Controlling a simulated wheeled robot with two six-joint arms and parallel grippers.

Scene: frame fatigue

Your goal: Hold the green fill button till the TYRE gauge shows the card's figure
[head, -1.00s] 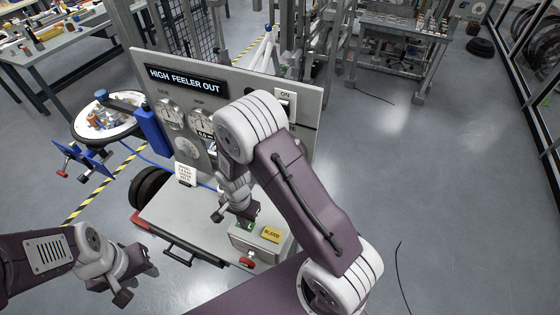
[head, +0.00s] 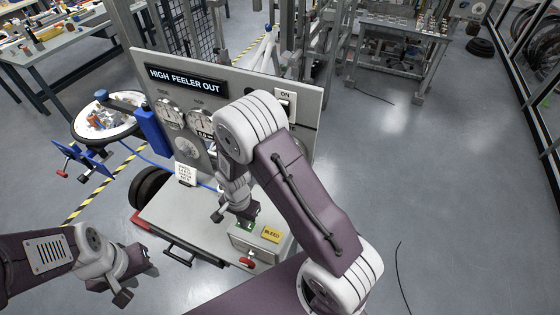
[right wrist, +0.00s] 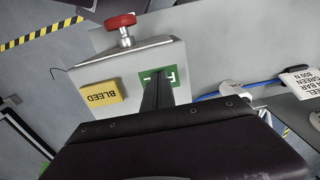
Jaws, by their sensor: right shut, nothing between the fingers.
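The green fill button (right wrist: 160,80) is on the small box, with my shut right gripper (right wrist: 162,77) over it and hiding part of its label. I cannot tell whether the fingertips touch or press it. In the head view the green label (head: 250,225) shows just below this gripper. My left gripper (head: 136,281) is open and empty at lower left.
The yellow BLEED button (right wrist: 101,93) sits beside the green one. A red knob (right wrist: 120,21) projects from the box's front. A blue hose (right wrist: 245,91) runs near the card. A black tyre (head: 149,187) stands left of the machine.

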